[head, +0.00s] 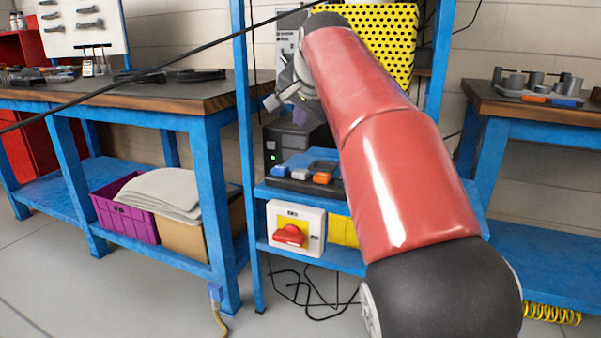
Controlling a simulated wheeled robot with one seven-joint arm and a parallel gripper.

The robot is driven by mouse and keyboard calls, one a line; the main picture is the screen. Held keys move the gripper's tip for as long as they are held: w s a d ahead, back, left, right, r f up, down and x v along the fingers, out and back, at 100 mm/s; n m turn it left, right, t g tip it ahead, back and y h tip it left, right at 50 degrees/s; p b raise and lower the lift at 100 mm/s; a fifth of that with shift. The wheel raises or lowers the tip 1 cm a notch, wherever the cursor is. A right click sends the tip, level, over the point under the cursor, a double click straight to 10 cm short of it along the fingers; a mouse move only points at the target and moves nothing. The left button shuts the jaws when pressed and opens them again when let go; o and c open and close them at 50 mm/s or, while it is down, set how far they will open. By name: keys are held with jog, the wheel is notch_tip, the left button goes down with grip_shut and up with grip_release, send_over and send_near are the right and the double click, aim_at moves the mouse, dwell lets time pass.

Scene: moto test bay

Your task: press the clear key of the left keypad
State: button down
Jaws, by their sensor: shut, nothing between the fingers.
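My gripper (272,102) is at the end of my red arm, in front of the blue rack in the upper middle. Its fingers point down and left and look shut, with nothing held. A light grey panel (285,45) with small dark markings shows just behind and above it, largely covered by my arm. I cannot tell whether this panel is the left keypad. No clear key can be made out. The gap between the gripper and the panel cannot be judged from here.
My arm covers much of the blue rack (256,230). The rack holds a black box with a green light (283,150), a tray of blue and orange parts (300,176) and a red rotary switch (290,235). A workbench (150,97) stands left. A black cable crosses the upper left.

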aim_at(301, 173)
jog(key=shift+f+b, duration=3.95)
jog(key=shift+f, duration=0.3)
jog(key=shift+f, duration=0.1)
jog(key=shift+f, duration=0.3)
jog(key=shift+f+b, duration=0.55)
jog(key=shift+b, duration=0.05)
jog(key=shift+r+p, duration=0.95)
jog(key=shift+p, duration=0.05)
notch_tip(301, 173, up, 5)
jog(key=p, duration=0.5)
jog(key=shift+r, duration=0.1)
